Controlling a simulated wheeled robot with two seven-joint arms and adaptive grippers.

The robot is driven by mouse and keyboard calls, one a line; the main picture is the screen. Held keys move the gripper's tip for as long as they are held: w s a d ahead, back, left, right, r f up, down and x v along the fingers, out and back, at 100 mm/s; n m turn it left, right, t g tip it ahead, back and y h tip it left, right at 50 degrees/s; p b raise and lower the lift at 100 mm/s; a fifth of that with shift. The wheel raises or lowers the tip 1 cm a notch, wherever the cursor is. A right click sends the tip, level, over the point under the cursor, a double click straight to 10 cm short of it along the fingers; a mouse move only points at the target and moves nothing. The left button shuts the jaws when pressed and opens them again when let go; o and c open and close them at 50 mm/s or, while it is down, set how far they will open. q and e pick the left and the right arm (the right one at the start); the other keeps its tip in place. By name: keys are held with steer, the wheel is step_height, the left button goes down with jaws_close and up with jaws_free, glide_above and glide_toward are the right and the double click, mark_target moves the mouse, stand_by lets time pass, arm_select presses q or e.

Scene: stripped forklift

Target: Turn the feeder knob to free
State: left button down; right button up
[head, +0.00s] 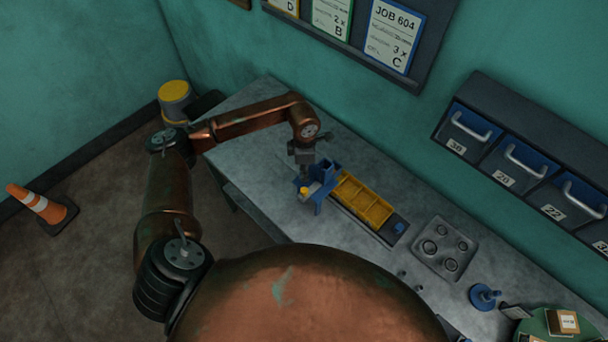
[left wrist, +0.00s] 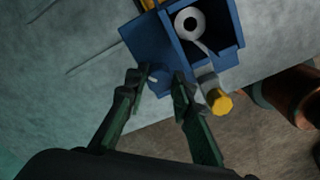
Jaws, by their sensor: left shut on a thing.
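The blue feeder (head: 329,176) stands on the grey bench, and its open blue box also shows in the left wrist view (left wrist: 178,48). A white ring-shaped part (left wrist: 190,24) is inside the box. The feeder knob (left wrist: 155,75), small, round and blue with a white mark, is on the near side of the box. My left gripper (left wrist: 160,84) has one finger on each side of the knob and is shut on it. In the head view my left gripper (head: 304,172) reaches down at the feeder, and the knob is hidden there. My right gripper is out of view.
A yellow-ended part (left wrist: 220,102) sticks out close to the right finger; it also shows in the head view (head: 303,190). A yellow divided tray (head: 362,200) adjoins the feeder. A grey plate with round recesses (head: 444,248) and a blue spindle (head: 484,296) are further right.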

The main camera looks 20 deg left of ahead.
arm_select(q)
steer(key=n+b, duration=0.3)
steer(key=n, duration=0.2)
steer(key=shift+f+n, duration=0.1)
steer(key=shift+n, duration=0.2)
steer(key=n+b, duration=0.2)
steer(key=n, duration=0.2)
steer(key=shift+n, duration=0.4)
steer(key=c, duration=1.7)
jaws_free()
steer(key=shift+o, duration=0.2)
steer(key=shift+r, duration=0.2)
step_height(320, 180, up, 12)
